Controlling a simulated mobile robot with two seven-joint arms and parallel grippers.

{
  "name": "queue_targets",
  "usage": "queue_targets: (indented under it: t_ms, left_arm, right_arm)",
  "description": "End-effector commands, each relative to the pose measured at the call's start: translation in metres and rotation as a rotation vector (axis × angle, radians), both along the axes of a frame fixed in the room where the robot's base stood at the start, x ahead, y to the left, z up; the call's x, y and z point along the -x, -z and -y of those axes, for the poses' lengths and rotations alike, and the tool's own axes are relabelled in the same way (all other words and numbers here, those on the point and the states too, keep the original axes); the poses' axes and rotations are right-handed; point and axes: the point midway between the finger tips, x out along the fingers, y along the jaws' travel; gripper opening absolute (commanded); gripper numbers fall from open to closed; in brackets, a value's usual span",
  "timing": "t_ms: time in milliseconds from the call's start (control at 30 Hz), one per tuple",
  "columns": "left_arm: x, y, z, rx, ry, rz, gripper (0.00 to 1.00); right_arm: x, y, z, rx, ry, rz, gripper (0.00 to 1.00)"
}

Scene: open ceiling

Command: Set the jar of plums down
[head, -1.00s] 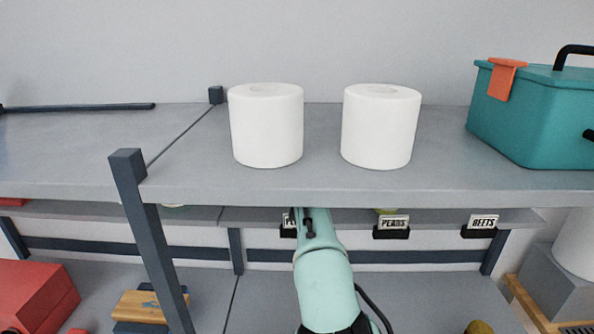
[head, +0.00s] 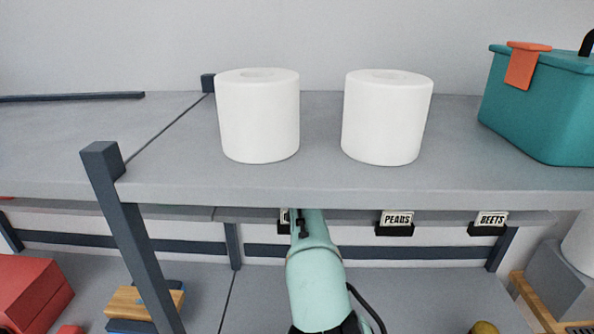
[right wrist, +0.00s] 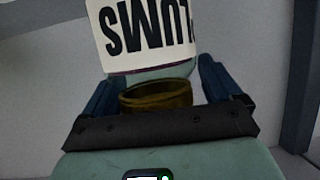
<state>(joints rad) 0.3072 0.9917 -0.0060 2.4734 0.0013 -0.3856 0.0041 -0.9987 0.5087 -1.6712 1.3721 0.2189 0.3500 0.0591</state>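The jar of plums (right wrist: 148,38) shows in the right wrist view, with a white label whose word PLUMS appears upside down and a brown-gold lid (right wrist: 157,95) towards my wrist. My right gripper (right wrist: 158,82) has a blue finger on each side of the jar, close against it, and looks shut on it. In the head view my mint right arm reaches in under the upper shelf (head: 330,190), which hides the gripper and the jar. Whether the jar touches a surface cannot be seen. My left gripper is in neither view.
Two white rolls (head: 258,118) (head: 387,120) and a teal box (head: 545,110) stand on the upper shelf. Below it are label holders for PEARS (head: 396,222) and BEETS (head: 489,222); a third is partly hidden by my arm. A dark post (head: 130,240) stands left of my arm.

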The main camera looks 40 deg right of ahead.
Motion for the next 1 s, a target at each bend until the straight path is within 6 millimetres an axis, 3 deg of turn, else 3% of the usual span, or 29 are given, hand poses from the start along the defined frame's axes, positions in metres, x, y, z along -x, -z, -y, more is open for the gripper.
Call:
queue_targets:
  t_ms: [367,700,1000]
  left_arm:
    - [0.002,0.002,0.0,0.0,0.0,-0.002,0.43]
    - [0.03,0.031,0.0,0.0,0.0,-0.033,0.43]
    - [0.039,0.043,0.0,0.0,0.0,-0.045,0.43]
  right_arm:
    - [0.002,-0.002,-0.002,0.002,-0.002,0.002,0.96]
    - [0.034,-0.015,-0.027,0.002,-0.005,0.002,0.96]
    - [0.055,-0.029,-0.04,0.002,-0.002,0.003,0.96]
